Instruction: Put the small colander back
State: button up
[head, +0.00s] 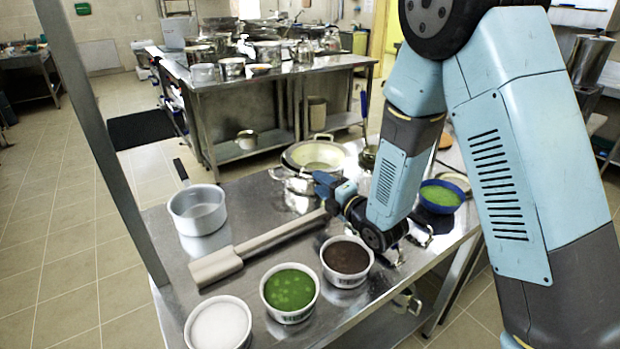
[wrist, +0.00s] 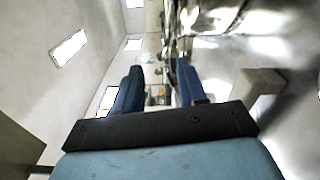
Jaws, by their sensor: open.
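My gripper (head: 328,186) is over the steel table, its blue fingers beside a shiny two-handled metal pot (head: 292,182). In the wrist view my gripper (wrist: 159,88) is open with nothing held between its fingers. A wide, pale-lined round vessel (head: 314,156) sits at or just behind the pot. I cannot tell whether either one is the small colander; no perforations can be made out. Shiny metal (wrist: 212,14) shows close to the fingers at the top of the wrist view.
A post stands at the left edge. A far table (head: 290,75) holds several pots.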

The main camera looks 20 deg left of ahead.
jog(key=shift+v, duration=2.7)
jog(key=w+d+r+m+t+h, duration=0.2)
jog(key=w+d+r+m+h, duration=0.4)
jog(key=d+r+m, duration=0.45)
jog(key=s+d+r+m+g+h, duration=0.1)
jog(key=d+r+m+h, duration=0.15)
jog(key=d, duration=0.45)
jog(key=s+d+r+m+g+h, duration=0.1)
jog(key=d+m+h, duration=0.25)
jog(key=d, duration=0.35)
jog(key=s+d+r+m+g+h, duration=0.1)
jog(key=s+d+r+m, duration=0.1)
jog(key=s+d+m, duration=0.2)
jog(key=s+d+r+m+g, duration=0.2)
jog(key=s+d+m, duration=0.2)
jog(key=s, duration=0.7)
jog(key=s+d+r+m+g+h, duration=0.1)
jog(key=s+d+r+m+g, duration=0.1)
jog(key=s+d+m, duration=0.2)
jog(key=s+m, duration=0.2)
jog(key=s, duration=0.2)
jog(key=shift+s+r+h, duration=0.15)
jog(key=shift+r+h, duration=0.15)
